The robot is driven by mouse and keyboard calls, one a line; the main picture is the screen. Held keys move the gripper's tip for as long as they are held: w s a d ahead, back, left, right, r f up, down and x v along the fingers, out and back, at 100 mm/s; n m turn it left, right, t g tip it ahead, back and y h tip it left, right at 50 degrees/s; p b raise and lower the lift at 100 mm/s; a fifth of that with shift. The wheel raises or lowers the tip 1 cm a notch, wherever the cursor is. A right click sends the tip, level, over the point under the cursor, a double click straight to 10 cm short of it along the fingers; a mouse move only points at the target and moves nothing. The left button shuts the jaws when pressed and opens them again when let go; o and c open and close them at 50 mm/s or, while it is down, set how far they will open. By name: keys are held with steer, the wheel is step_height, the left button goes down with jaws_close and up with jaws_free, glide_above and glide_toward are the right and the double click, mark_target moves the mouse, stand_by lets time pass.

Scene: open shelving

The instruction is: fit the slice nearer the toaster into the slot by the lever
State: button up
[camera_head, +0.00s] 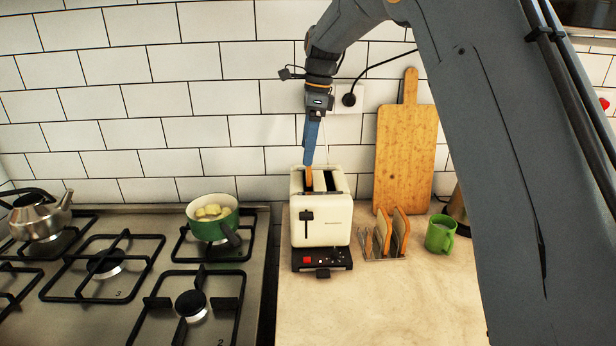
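The cream toaster (322,221) stands on the counter with two slots on top and a dark lever (307,216) at the left of its front. My gripper (309,163) points down over the left slot, the one by the lever. Its blue fingers show nearly edge-on and look shut on a brown bread slice (309,178). The slice is upright at that slot, and its lower part is hidden by the toaster. The right slot (331,181) looks empty. Two more slices, a left one (383,229) and a right one (401,229), stand in the wire rack (384,258) right of the toaster.
A green mug (440,234) stands right of the rack. A wooden board (405,148) leans on the tiled wall. A green pot (213,216) and a kettle (40,215) are on the hob at left. The front counter (390,310) is clear. My arm covers the right side.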

steer(key=shift+f+p, duration=0.95)
steer(key=shift+f, duration=2.25)
steer(key=shift+f, duration=0.15)
steer(key=o, duration=1)
step_height(320, 180, up, 12)
steer(key=d+b, duration=0.1)
steer(key=b, duration=0.3)
steer(key=shift+d, duration=0.4)
steer(key=shift+s, duration=0.1)
